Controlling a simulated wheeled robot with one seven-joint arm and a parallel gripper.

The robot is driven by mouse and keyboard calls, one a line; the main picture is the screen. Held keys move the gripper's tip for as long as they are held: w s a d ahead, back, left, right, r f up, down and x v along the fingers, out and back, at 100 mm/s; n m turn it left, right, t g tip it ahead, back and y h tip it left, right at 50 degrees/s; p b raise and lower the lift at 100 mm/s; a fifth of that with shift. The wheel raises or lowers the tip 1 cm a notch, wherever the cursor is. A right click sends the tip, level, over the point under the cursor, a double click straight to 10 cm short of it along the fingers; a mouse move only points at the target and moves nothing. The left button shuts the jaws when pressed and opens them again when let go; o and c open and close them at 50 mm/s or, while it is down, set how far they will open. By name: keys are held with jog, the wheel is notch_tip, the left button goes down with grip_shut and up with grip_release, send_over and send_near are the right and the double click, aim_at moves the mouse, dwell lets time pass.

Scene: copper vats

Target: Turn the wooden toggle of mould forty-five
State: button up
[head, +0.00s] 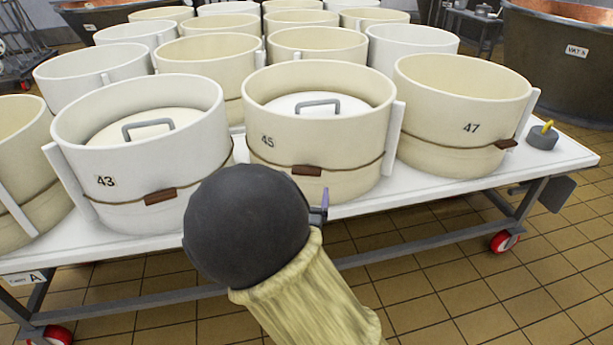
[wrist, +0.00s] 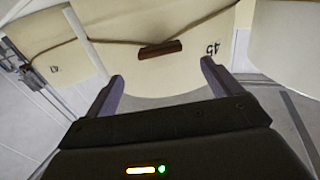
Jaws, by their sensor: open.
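Mould forty-five (head: 325,140) is a cream hoop marked 45, with a lid and grey handle inside. It stands in the front row on the white table. A cord runs around it, and its brown wooden toggle (head: 306,170) lies level on the front. In the wrist view the mould is upside down, with the toggle (wrist: 160,49) beyond the fingers and the number (wrist: 212,48) to its right. My gripper (wrist: 160,82) is open and empty, facing the mould's front wall, apart from the toggle. In the head view my dark wrist hides most of the gripper; a purplish finger shows.
Mould 43 (head: 140,150) stands left and mould 47 (head: 462,115) right, each with a cord and toggle. More moulds stand behind. A grey weight with a yellow top (head: 543,134) sits on the right end of the white wheeled table (head: 440,188). Tiled floor in front is clear.

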aim_at(306, 173)
jog(key=w, duration=0.2)
jog(key=w+b, duration=0.1)
jog(key=w, duration=0.2)
jog(key=w+d+b, duration=0.1)
jog(key=w, duration=0.2)
jog(key=shift+c, duration=0.4)
jog(key=shift+a, duration=0.1)
jog(key=c, duration=0.9)
